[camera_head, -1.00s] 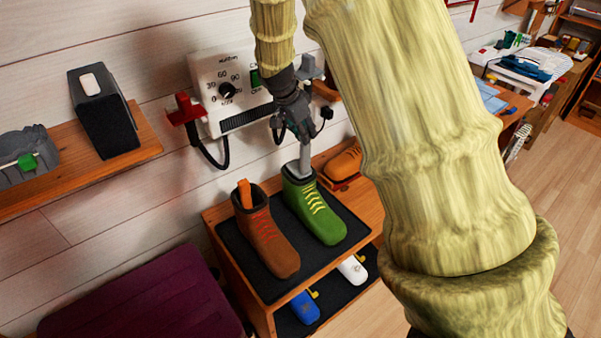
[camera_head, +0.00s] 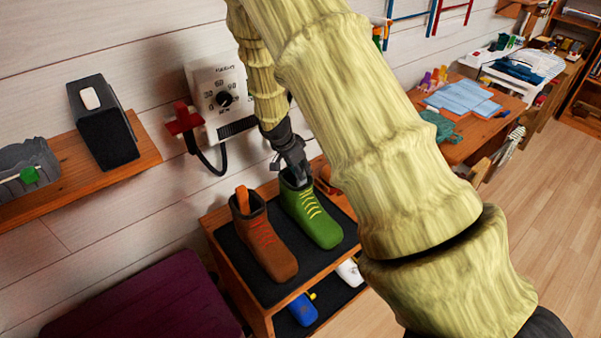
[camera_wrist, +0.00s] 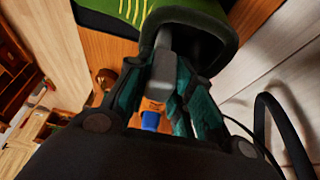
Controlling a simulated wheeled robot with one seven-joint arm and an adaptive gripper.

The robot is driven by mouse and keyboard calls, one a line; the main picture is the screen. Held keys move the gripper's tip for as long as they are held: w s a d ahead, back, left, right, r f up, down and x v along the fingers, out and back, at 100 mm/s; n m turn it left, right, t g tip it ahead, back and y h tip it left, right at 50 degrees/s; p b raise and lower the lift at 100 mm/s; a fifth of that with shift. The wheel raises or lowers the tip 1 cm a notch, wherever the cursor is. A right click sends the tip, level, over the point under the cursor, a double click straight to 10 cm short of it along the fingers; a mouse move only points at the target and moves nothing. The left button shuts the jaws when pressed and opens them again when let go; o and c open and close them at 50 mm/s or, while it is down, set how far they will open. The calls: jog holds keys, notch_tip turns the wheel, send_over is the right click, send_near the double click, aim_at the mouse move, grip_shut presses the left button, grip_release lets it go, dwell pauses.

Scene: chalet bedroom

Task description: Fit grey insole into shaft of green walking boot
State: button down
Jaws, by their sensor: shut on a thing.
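The green walking boot (camera_head: 312,215) stands upright on the dark mat of the shelf unit, its yellow laces towards the front. My gripper (camera_head: 295,174) is right at the top of its shaft, pointing down. In the wrist view my gripper (camera_wrist: 162,95) is shut on the grey insole (camera_wrist: 165,68), which runs into the dark opening of the green boot (camera_wrist: 190,20). The insole's lower part is hidden inside the shaft. In the head view the insole is hidden by my gripper and the boot.
A brown boot (camera_head: 266,245) with an orange piece in its shaft stands left of the green boot on the mat (camera_head: 278,290). A dial box (camera_head: 218,92) with a cable hangs on the wall behind. Blue and white items lie on the lower shelf.

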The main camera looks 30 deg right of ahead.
jog(key=shift+f, duration=1.1)
jog(key=shift+f, duration=0.2)
jog(key=c, duration=1.3)
grip_release()
jog(key=shift+o, duration=0.2)
jog(key=shift+r, duration=0.1)
jog(key=shift+r, duration=0.1)
jog(key=b+v, duration=0.2)
jog(key=v, duration=1)
